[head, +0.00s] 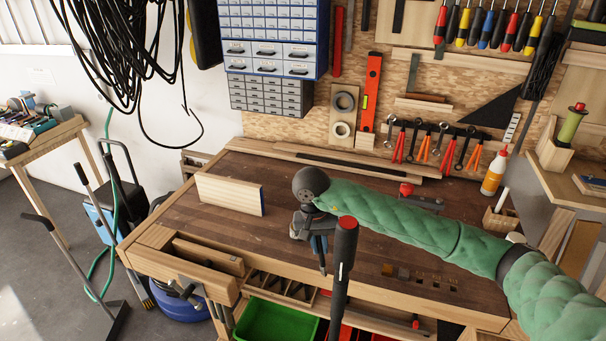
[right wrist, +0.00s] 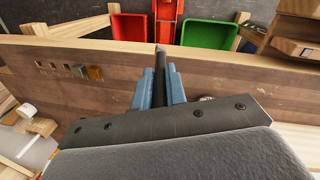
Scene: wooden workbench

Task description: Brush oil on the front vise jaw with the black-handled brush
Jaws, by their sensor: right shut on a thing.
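My right gripper (head: 321,262), at the end of the green-sleeved arm, is over the bench near its front edge, pointing down. In the right wrist view its blue fingers (right wrist: 161,88) are shut on a thin dark rod, seemingly the black-handled brush (right wrist: 161,62). Its bristles cannot be made out. The wooden front vise jaw (head: 195,281) is at the bench's front left corner, with its metal screw and handle (head: 181,290) on the outer face. The gripper is to the right of the vise and apart from it. My left gripper is not in view.
A wooden board (head: 230,195) stands on the bench (head: 285,170). A red-capped bottle (head: 494,172) is at the right. A green bin (head: 275,320) is below.

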